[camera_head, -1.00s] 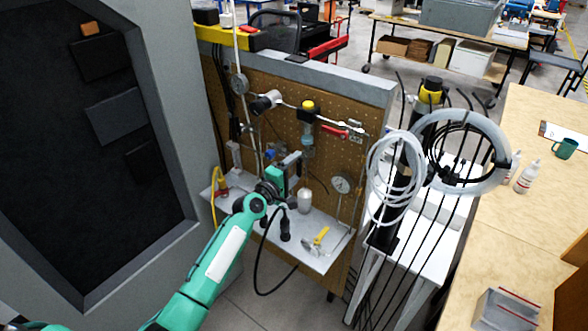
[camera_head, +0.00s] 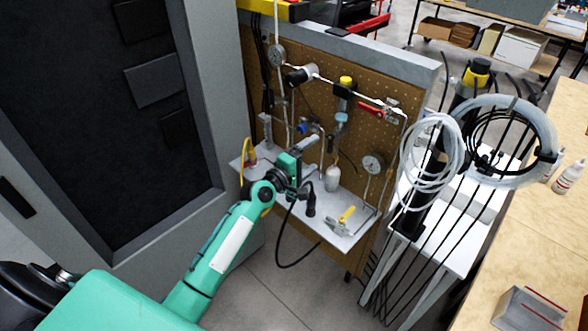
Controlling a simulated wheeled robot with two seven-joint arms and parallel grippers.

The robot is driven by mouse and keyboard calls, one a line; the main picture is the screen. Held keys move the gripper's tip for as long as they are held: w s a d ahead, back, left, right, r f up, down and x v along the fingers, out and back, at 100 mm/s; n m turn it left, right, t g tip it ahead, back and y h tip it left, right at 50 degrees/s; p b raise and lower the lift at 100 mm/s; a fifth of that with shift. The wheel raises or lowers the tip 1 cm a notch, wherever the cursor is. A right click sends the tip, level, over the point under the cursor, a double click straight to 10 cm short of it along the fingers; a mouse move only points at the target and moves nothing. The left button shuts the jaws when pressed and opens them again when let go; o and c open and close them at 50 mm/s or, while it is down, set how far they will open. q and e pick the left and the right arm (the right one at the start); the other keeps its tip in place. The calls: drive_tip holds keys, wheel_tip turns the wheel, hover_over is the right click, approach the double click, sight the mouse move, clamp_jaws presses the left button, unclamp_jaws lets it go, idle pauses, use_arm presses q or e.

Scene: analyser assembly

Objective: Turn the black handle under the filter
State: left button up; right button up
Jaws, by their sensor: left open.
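The filter (camera_head: 343,92) with a yellow cap hangs on the pipe along the brown pegboard, with a clear bowl below it. I cannot make out a black handle directly under it. A black cylindrical part (camera_head: 298,76) sits on the pipe to its left. A small blue part (camera_head: 304,128) shows lower on the board. My left arm comes in from the lower left. Its gripper (camera_head: 309,143) is open, in front of the board, below and left of the filter; its fingertips are small and partly blurred. I see nothing held in it. My right gripper is out of view.
A metal shelf (camera_head: 345,228) below the board holds a white bottle (camera_head: 332,180) and a yellow-handled tool (camera_head: 346,215). A round gauge (camera_head: 372,163) and a red lever (camera_head: 371,108) are to the right. Hose coils (camera_head: 510,140) hang further right. A dark-panelled cabinet (camera_head: 215,110) stands left.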

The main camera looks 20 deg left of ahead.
use_arm(q)
drive_tip(key=b+v, duration=0.1)
drive_tip(key=v, duration=0.6)
idle(0.3)
